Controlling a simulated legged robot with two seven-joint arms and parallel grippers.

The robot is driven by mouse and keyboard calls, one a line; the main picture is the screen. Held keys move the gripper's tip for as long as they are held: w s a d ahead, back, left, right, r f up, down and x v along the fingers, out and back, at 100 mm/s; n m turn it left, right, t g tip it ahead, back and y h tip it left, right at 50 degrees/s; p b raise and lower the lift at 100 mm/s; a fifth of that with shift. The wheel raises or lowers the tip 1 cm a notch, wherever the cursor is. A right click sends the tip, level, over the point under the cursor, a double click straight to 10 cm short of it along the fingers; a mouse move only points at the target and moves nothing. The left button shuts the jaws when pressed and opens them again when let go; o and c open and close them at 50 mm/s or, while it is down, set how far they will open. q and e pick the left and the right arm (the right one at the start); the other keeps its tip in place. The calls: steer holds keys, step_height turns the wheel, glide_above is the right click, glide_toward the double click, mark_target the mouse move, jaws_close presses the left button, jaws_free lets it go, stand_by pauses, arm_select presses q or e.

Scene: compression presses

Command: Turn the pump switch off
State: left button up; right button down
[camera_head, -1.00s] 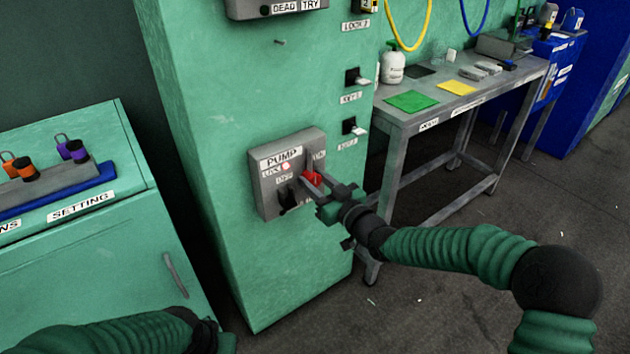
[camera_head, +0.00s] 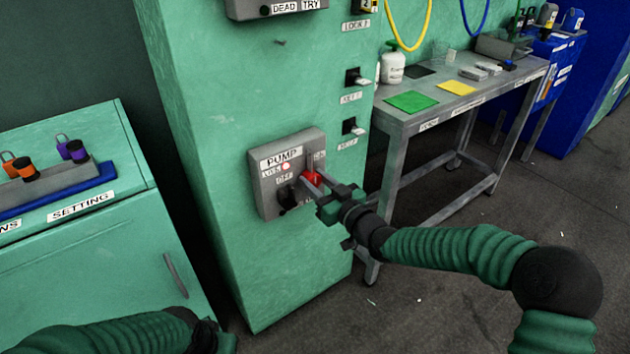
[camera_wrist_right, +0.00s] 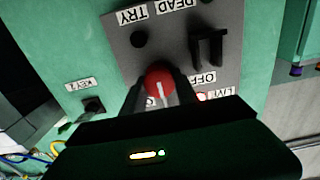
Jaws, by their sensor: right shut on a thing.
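The grey pump box (camera_head: 266,188) is on the front of the green cabinet, with PUMP, LIVE, OFF and ON labels. Its round red switch (camera_head: 314,178) is at the right side of the box. My right gripper (camera_head: 311,184) is shut on this switch. In the right wrist view the red switch (camera_wrist_right: 160,82) sits between the two dark fingers, its white mark running toward the picture's bottom. A black lever (camera_wrist_right: 209,46) stands beside it. My left gripper (camera_head: 226,343) barely shows at the bottom edge; its fingers are hidden.
A grey table (camera_head: 425,122) with green and yellow sheets and a white bottle (camera_head: 392,68) stands to the right. A green cabinet (camera_head: 80,205) with padlocks is at the left. Open floor lies in front.

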steer(key=shift+n, duration=0.4)
steer(key=n+b, duration=0.1)
steer(key=n, duration=0.2)
steer(key=shift+f+n+b, duration=0.1)
steer(key=shift+n+b, duration=0.2)
steer(key=shift+n, duration=0.1)
steer(key=n+b, duration=0.2)
steer(key=n, duration=0.1)
steer(key=shift+s+a+f+n, duration=0.1)
steer(key=shift+n, duration=0.2)
steer(key=n+b, duration=0.4)
steer(key=n, duration=0.1)
steer(key=shift+a+f, duration=0.1)
steer(key=shift+f, duration=0.1)
steer(key=shift+s+n+b, duration=0.1)
steer(key=shift+n+b, duration=1.7)
steer(key=shift+n, duration=0.6)
steer(key=shift+f, duration=0.1)
steer(key=c, duration=0.9)
jaws_free()
steer(key=shift+c, duration=0.2)
steer(key=shift+r, duration=0.2)
